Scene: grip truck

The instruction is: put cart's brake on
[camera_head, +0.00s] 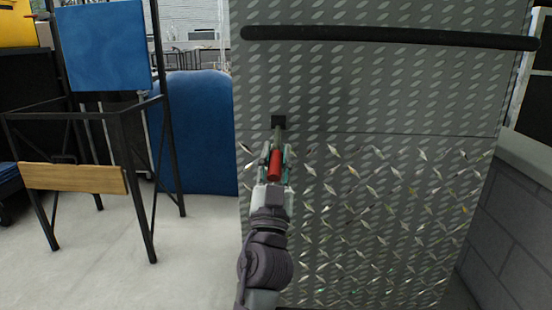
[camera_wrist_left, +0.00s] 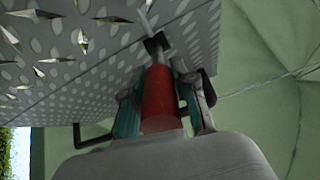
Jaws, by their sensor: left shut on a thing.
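The cart (camera_head: 380,90) is a grey metal panel with a tread-plate pattern and fills the middle of the head view. Its brake lever has a red handle (camera_head: 274,164) on a thin rod that comes out of a small black mount (camera_head: 278,121) on the panel's left part. My left gripper (camera_head: 275,158) is shut on the red handle, with one finger on each side. In the left wrist view the red handle (camera_wrist_left: 160,98) sits between the teal-padded fingers, and the rod runs up to the black mount (camera_wrist_left: 156,45). My right gripper is not in view.
A black horizontal bar (camera_head: 390,38) runs across the cart's upper part. A black-framed chair (camera_head: 75,178) with a wooden slat stands at the left, with a blue object (camera_head: 195,130) behind it. A grey block wall (camera_head: 512,220) is close on the right. Pale floor (camera_head: 190,255) is free at lower left.

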